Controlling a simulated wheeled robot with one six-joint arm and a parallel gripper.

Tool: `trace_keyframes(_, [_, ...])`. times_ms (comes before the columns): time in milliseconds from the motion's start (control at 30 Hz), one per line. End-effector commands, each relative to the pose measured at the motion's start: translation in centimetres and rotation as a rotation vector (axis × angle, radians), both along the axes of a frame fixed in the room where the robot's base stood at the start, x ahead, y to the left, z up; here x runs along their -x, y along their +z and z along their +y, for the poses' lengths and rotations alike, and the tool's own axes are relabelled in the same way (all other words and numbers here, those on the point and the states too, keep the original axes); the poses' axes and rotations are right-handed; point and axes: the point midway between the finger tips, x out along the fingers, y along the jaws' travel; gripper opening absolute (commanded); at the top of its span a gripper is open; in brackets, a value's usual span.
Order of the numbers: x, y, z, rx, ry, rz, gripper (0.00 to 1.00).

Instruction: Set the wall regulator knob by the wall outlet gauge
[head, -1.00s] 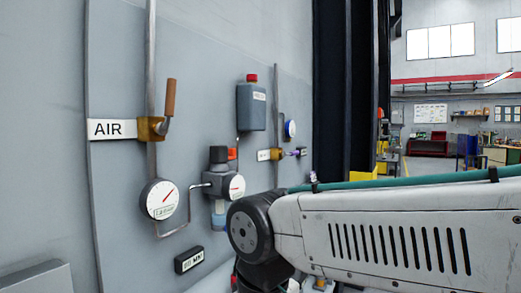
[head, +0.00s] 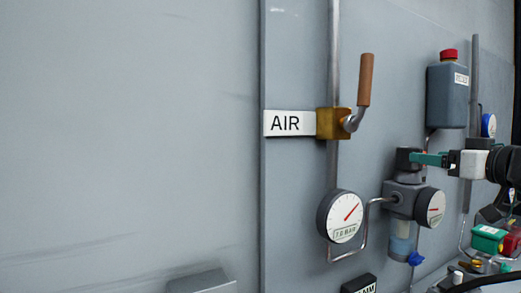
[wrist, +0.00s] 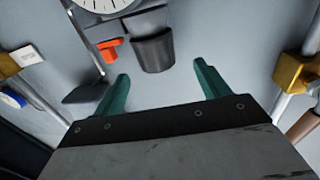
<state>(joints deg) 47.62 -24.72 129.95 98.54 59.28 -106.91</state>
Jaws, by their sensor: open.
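The wall regulator (head: 404,196) has a dark round knob (head: 403,158) on top. A small white gauge (head: 430,207) is on its front, its reading too small to tell. A pipe joins it to a larger gauge (head: 341,216) at its left, whose red needle points up and right. My gripper (head: 415,158) reaches in from the right, its green fingers beside the knob. In the wrist view my gripper (wrist: 161,73) is open and empty. The knob (wrist: 153,50) lies between and just beyond the fingertips. I cannot tell if they touch it.
An orange part (wrist: 108,48) sits close beside the knob. An AIR sign (head: 287,123) and brass valve (head: 332,123) with a brown handle (head: 366,80) are up left. A grey container (head: 446,98) with a red cap hangs up right. The wall at left is bare.

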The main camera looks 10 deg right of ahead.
Motion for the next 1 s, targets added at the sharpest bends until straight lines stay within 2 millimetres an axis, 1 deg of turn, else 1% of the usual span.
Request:
trace_keyframes(33, [-0.2, 0.2, -0.4, 0.004, -0.010, -0.010, 0.75])
trace_keyframes(133, [-1.2, 0.3, -0.4, 0.007, -0.013, -0.014, 0.75])
trace_keyframes(400, [-5.5, 0.2, 0.3, 0.005, -0.013, -0.012, 0.75])
trace_keyframes(500, [-6.6, 0.2, 0.5, 0.007, -0.012, -0.012, 0.75])
trace_keyframes(633, [-7.4, 0.2, 0.7, 0.006, -0.012, -0.012, 0.75])
trace_keyframes(900, [-7.5, 0.2, 0.9, 0.006, -0.011, -0.012, 0.75])
trace_keyframes(967, [-7.5, 0.2, 0.9, 0.006, -0.011, -0.012, 0.58])
trace_keyframes(1000, [-7.5, 0.2, 0.9, 0.006, -0.011, -0.012, 0.47])
